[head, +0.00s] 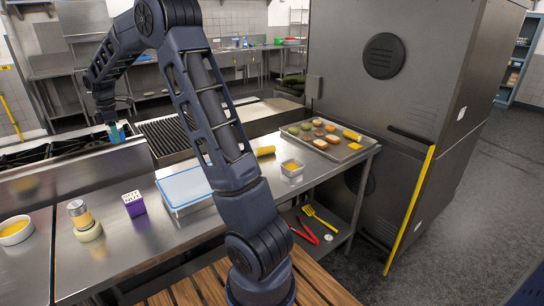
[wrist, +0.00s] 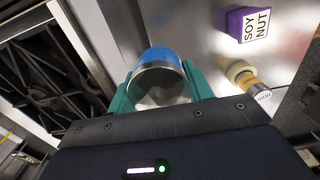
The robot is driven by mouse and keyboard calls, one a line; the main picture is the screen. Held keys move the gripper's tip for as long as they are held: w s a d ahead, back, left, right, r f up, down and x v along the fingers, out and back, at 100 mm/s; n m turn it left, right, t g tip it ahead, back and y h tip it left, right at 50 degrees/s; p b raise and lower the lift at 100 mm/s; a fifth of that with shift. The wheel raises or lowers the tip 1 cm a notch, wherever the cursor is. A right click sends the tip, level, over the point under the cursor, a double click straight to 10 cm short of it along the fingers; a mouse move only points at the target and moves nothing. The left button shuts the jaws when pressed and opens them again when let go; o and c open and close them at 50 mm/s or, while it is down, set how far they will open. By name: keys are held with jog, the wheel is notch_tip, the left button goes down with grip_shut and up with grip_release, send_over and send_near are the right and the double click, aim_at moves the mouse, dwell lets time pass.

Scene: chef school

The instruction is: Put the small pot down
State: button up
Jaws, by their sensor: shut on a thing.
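The small pot (wrist: 160,88) is a round metal vessel with a blue band along its upper edge in the wrist view. My gripper (wrist: 158,80) is shut on it, with one teal finger on each side. In the head view my gripper (head: 116,132) is at the far left, over the back edge of the steel counter by the stove. The pot is too small there to make out clearly. The pot's underside is hidden, so I cannot tell whether it touches anything.
The black stove grates (head: 60,147) lie at the left, also in the wrist view (wrist: 40,80). A food tray (head: 345,153) is at the right.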

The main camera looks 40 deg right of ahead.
jog(key=s+d+m, duration=0.2)
jog(key=d+m, duration=0.5)
jog(key=d, duration=3.4)
jog(key=m, duration=0.8)
send_over(302, 155)
notch_tip(302, 155, down, 20)
jog(key=shift+s+a+r, duration=0.1)
jog(key=shift+s+a, duration=0.05)
jog(key=o, duration=1.1)
